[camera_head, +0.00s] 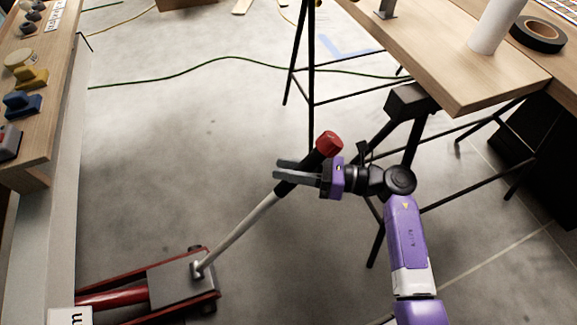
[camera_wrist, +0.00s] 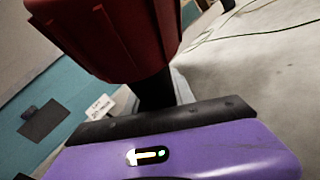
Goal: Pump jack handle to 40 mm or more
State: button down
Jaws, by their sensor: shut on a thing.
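The jack (camera_head: 185,280) is a low red frame with a grey top plate, on the concrete floor at lower left in the head view. Its handle (camera_head: 237,233) is a silver rod with a black grip and a red end cap (camera_head: 328,144). The handle rises tilted up to the right. My gripper (camera_head: 292,172) is shut on the black grip just below the red cap. In the wrist view the red cap (camera_wrist: 115,35) fills the top, with the black grip (camera_wrist: 156,92) below it. The fingertips are mostly hidden there.
A wooden table (camera_head: 465,75) on black trestle legs stands at right, close to my arm. A workbench (camera_head: 55,110) with small coloured items runs along the left. A green cable (camera_head: 225,59) crosses the floor behind. The floor between is clear. A white sign (camera_head: 70,317) is partly visible at lower left.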

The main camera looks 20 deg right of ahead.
jog(key=a+r+n+h+p, duration=0.1)
jog(key=a+r+p, duration=0.3)
jog(key=a+p, duration=0.4)
jog(key=a+r+n+g+h+p, duration=0.1)
jog(key=a+r+p, duration=0.3)
jog(key=a+p, duration=0.5)
jog(key=a+r+g+h+p, duration=0.1)
jog(key=a+r+h+p, duration=0.1)
jog(key=a+p, duration=0.7)
jog(key=shift+w+a+r+n+h, duration=0.35)
jog(key=shift+a+r+n+h, duration=0.05)
jog(key=shift+a+r, duration=0.5)
jog(key=shift+a, duration=0.15)
jog(key=c, duration=1.1)
grip_release()
jog(key=shift+w+a, duration=0.1)
jog(key=shift+o, duration=0.2)
jog(key=v, duration=0.8)
jog(key=shift+p, duration=0.45)
